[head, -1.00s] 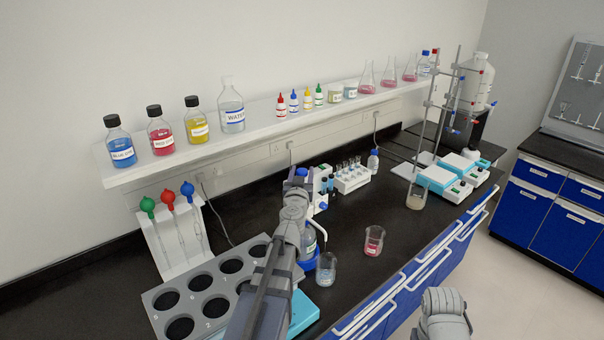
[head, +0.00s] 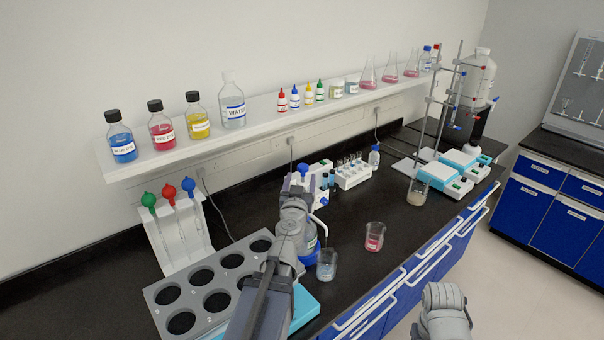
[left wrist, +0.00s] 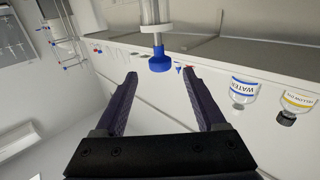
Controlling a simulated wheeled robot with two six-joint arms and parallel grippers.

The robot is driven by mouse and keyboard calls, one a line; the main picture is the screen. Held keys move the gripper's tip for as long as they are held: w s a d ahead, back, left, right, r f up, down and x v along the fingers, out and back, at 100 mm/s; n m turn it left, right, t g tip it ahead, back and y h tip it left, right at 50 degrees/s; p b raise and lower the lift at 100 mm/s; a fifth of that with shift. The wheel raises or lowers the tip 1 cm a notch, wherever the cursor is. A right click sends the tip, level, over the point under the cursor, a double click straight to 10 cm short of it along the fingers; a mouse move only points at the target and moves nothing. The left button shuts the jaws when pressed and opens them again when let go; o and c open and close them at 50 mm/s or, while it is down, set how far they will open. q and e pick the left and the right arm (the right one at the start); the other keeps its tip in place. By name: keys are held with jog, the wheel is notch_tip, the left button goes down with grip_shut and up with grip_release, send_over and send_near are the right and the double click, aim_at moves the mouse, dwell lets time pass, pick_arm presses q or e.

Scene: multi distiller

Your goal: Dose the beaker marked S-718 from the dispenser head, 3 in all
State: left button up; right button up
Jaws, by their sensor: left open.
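My left gripper (head: 301,183) is open, above the dispenser in the head view, and my arm hides much of the dispenser bottle (head: 309,250). In the left wrist view, which is upside down, the dispenser head (left wrist: 160,62) has a blue cap below a white collar and clear barrel. It appears between and just beyond the open fingertips (left wrist: 160,80), with no clear contact. A beaker with pale blue liquid (head: 327,265) stands right beside the dispenser. A beaker with pink-red contents (head: 375,237) stands further right. Their label writing is too small to read, so I cannot tell which is S-718.
A grey rack with round holes (head: 205,287) lies at lower left. A pipette stand (head: 180,238) and white vial rack (head: 352,174) stand behind. A third beaker (head: 417,193) is near the hotplates (head: 437,176). A bottle shelf (head: 262,112) runs along the wall. Bare black bench lies between the beakers.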

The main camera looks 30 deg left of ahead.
pick_arm(q)
jog(key=shift+s+d, duration=0.25)
jog(key=shift+s, duration=0.25)
